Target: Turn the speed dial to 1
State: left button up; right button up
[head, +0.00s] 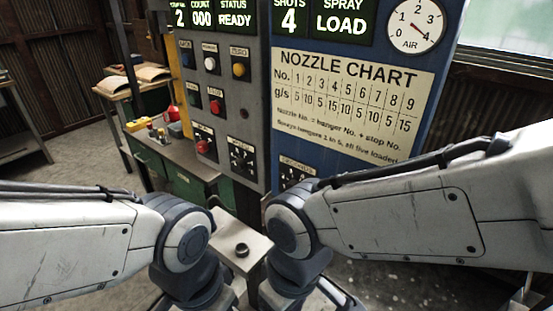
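Two black dials show at the bottom of the control panels in the head view. One dial (242,158) is low on the grey panel (254,85), with marks around it. The other dial (291,177) is low on the blue panel (314,159), partly hidden by my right arm. Their labels are too small to read surely, so I cannot tell which is the speed dial or where either points. My left and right arms reach in from the sides, and their wrist joints are below the dials. Neither gripper's fingers are in view.
The grey panel carries a blue, white, yellow and several red or black buttons (239,69). Displays above read COUNT 000, READY, 4 and LOAD. A nozzle chart (349,105) and air gauge (415,25) are right. A green workbench (180,172) stands left behind the panel.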

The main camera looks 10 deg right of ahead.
aim_at(240, 165)
jog(key=u, duration=0.1)
jog(key=k, duration=0.45)
jog(key=z, duration=0.85)
jog(key=i, duration=0.7)
jog(key=u, duration=2.05)
